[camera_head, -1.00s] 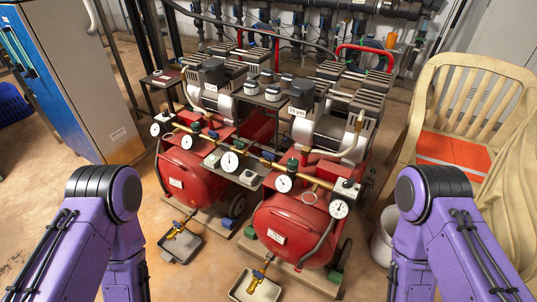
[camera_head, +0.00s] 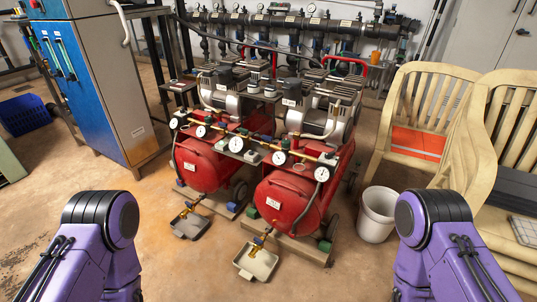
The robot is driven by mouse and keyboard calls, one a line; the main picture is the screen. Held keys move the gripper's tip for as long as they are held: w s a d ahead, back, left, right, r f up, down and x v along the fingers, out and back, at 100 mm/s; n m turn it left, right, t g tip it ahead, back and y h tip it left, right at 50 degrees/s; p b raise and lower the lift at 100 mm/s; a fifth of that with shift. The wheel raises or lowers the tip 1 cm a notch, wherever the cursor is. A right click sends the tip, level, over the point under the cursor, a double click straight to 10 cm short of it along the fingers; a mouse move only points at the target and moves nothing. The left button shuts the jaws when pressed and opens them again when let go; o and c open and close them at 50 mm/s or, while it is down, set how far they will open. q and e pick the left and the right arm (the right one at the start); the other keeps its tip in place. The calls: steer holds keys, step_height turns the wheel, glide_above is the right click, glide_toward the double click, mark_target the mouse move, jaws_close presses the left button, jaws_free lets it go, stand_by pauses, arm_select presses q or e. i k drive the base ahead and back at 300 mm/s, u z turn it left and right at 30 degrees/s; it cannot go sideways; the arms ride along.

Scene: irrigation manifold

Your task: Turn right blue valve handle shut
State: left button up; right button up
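The irrigation manifold (camera_head: 262,20) runs along the back wall, a dark horizontal pipe with several gauges and downpipes. Blue parts show among its lower fittings, but they are too small to tell which is the right blue valve handle. Two red compressors stand between me and the wall, and their motors and a red hose hide part of the lower pipework. My purple left arm is at the lower left and my purple right arm at the lower right. Both grippers are outside the picture.
Two red compressor tanks (camera_head: 287,198) block the middle, with drip trays (camera_head: 255,262) on the floor before them. A white bucket (camera_head: 377,213) and beige plastic chairs (camera_head: 428,115) stand right. A blue-grey cabinet (camera_head: 100,85) stands left. Floor is open at the front left.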

mark_target(267, 139)
steer(key=z, duration=0.9)
steer(key=i, duration=0.9)
steer(key=u, duration=0.3)
